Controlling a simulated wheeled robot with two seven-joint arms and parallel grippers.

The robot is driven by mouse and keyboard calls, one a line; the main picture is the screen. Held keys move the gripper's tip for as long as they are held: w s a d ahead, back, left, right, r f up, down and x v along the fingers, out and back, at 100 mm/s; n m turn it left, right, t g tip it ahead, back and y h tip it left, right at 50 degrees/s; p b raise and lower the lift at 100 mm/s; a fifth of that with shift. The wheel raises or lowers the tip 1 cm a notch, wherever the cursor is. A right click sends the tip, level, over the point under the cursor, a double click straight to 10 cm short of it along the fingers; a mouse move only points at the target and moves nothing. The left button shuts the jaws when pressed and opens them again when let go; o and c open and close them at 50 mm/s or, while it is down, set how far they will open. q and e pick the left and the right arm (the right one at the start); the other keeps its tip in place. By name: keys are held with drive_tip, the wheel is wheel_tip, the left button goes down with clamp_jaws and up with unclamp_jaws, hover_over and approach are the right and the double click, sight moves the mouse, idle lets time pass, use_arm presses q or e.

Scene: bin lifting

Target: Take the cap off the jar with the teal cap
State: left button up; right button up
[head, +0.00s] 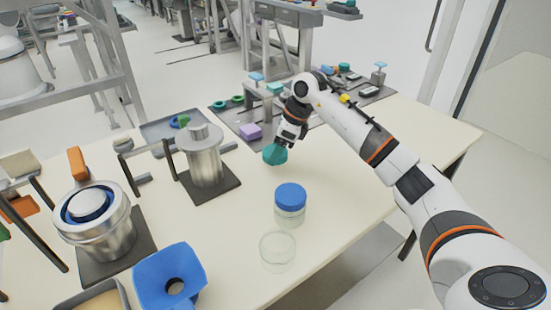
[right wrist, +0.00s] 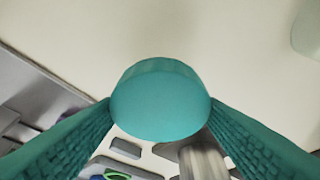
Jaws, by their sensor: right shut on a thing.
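My right gripper (head: 283,143) is shut on the teal cap (head: 274,155) near the back middle of the table. In the right wrist view the teal cap (right wrist: 160,102) sits between the two ridged fingers, with no jar visible on it. I cannot tell whether the cap touches the table. An uncapped clear jar (head: 278,252) stands upright near the table's front edge, apart from the cap. A second jar with a blue cap (head: 290,197) stands just behind it. My left gripper is not in view.
A metal canister (head: 204,162) on a dark base, a larger metal pot (head: 97,232) and a blue funnel (head: 170,277) stand at the left. A grey mat (head: 228,118) with small coloured parts lies at the back. The table right of the jars is clear.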

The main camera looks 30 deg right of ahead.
sight(277, 170)
drive_tip(key=shift+f, duration=2.15)
drive_tip(key=shift+f, duration=0.1)
drive_tip(key=o, duration=1.1)
